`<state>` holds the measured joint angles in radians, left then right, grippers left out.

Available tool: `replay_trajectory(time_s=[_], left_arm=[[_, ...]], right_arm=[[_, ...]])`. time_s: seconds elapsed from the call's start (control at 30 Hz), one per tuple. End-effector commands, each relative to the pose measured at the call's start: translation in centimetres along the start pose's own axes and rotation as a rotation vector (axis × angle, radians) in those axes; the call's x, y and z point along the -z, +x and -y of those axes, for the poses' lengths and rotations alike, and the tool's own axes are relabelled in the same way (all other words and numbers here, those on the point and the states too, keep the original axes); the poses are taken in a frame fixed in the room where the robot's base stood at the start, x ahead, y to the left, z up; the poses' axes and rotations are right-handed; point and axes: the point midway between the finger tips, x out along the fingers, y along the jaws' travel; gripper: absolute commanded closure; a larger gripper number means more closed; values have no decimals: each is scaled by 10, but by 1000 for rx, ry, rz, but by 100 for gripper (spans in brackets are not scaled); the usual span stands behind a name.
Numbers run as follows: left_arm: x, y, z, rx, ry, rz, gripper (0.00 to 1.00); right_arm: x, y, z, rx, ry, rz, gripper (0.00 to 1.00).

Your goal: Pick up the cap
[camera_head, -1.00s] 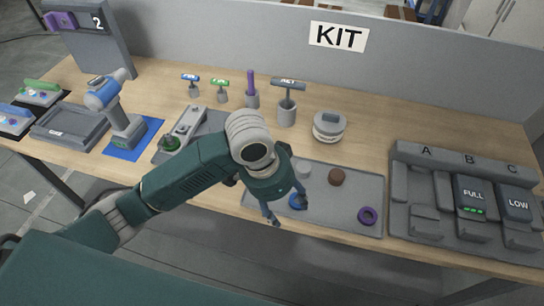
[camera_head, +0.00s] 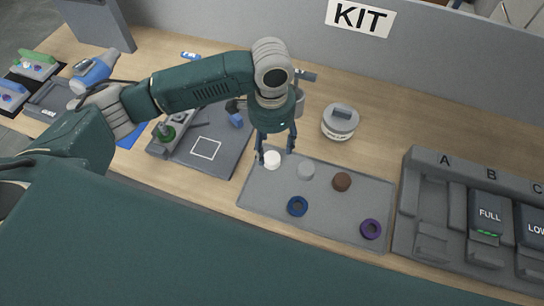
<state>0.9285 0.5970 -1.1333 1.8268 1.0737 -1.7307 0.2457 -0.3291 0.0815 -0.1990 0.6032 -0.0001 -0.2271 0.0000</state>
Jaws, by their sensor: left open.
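Several small round pieces lie on a grey tray (camera_head: 325,222). A white cap-like piece (camera_head: 272,160) is at its back left, with a grey one (camera_head: 305,170) and a brown one (camera_head: 342,182) to its right. My left gripper (camera_head: 275,151) is open and points down at the tray's back left. Its fingertips appear on either side of the white piece; I cannot tell whether they touch it. My right gripper is not in view.
A dark grey board (camera_head: 222,135) is to the left, and a battery dock (camera_head: 409,222) to the right.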

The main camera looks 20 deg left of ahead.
Motion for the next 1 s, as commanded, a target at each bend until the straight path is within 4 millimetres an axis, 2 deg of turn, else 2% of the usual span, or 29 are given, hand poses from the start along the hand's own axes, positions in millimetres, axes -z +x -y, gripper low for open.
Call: replay_trajectory(time_s=[0.07, 0.2, 0.33, 0.47, 0.63, 0.73, 0.87, 1.0], left_arm=[[-1, 6, -1, -2, 0, 3, 42], [-2, 27, -3, -3, 0, 4, 42], [-2, 45, -3, -2, 1, 2, 42], [-1, 51, -3, 0, 2, 0, 42], [-1, 51, -3, 0, 2, -1, 42], [-1, 51, -3, 0, 2, -1, 62], [-1, 51, -3, 0, 2, -1, 88], [-1, 51, -3, 0, 2, -1, 89]], right_arm=[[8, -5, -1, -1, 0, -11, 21], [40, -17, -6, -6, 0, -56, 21], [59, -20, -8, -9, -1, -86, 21], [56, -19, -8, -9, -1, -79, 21], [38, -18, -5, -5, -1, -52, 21], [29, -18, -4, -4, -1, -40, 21], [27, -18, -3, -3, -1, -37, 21], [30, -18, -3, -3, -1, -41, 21]])
